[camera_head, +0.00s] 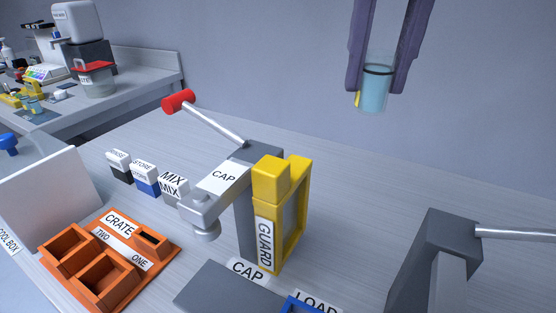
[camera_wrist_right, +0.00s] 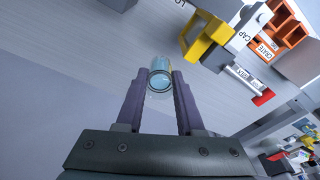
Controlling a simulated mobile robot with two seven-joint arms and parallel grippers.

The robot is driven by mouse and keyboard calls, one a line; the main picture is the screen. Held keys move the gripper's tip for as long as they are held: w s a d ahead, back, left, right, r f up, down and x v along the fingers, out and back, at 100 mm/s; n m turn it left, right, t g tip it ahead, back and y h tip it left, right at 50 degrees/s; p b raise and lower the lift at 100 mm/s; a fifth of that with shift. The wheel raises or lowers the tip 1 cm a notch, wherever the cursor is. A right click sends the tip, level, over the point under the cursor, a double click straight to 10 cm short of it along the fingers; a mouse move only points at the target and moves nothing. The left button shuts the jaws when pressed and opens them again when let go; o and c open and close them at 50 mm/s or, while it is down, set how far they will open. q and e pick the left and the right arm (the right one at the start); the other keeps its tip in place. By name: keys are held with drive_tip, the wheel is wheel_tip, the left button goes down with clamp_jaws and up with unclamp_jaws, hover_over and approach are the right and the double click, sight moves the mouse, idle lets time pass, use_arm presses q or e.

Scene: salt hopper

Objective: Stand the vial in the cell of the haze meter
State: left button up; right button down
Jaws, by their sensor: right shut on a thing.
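My right gripper (camera_head: 380,88) is shut on the vial (camera_head: 375,96), a clear tube with blue-green liquid and a dark ring. It holds the vial upright, high in the air, to the right of the yellow guard. In the right wrist view the vial (camera_wrist_right: 160,77) sits between the two purple fingers of the right gripper (camera_wrist_right: 159,84). No device in view is readably labelled as the haze meter, and its cell cannot be made out. My left gripper is not in view.
A grey CAP press (camera_head: 224,177) with a red-knobbed lever and a yellow GUARD (camera_head: 271,182) stand mid-bench. An orange CRATE (camera_head: 120,240) lies front left. A grey lever stand (camera_head: 451,244) is at right. A side bench (camera_head: 130,92) holds other equipment. The bench behind the guard is clear.

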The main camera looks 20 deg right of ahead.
sight(367, 111)
drive_tip(key=shift+m, duration=0.3)
drive_tip(key=f+b, duration=0.2)
drive_tip(key=f, duration=0.1)
drive_tip(key=f+b, duration=0.1)
drive_tip(key=f, duration=0.1)
drive_tip(key=shift+w+d+f, duration=0.1)
drive_tip(key=shift+w, duration=0.2)
wheel_tip(367, 111, down, 20)
drive_tip(key=b, duration=0.4)
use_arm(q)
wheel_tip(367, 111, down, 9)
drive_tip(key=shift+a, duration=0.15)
use_arm(e)
drive_tip(key=c, duration=0.5)
unclamp_jaws()
drive_tip(key=shift+f, duration=0.1)
